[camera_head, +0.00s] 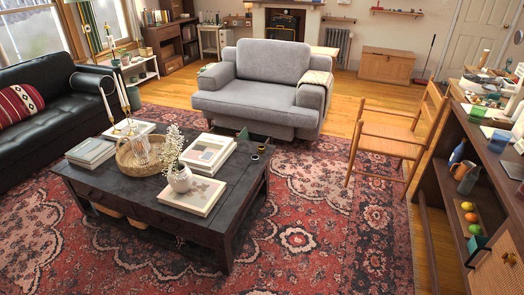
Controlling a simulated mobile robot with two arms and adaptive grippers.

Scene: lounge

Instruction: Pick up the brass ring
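A small brass-coloured ring (254,157) appears to lie on the right end of the dark coffee table (228,205), to the right of the stacked books. A second small dark round item (261,149) lies just behind it. Both are too small for me to make out their exact shape. Neither of my grippers shows in the head view.
The patterned rug (310,240) is clear right of the table.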

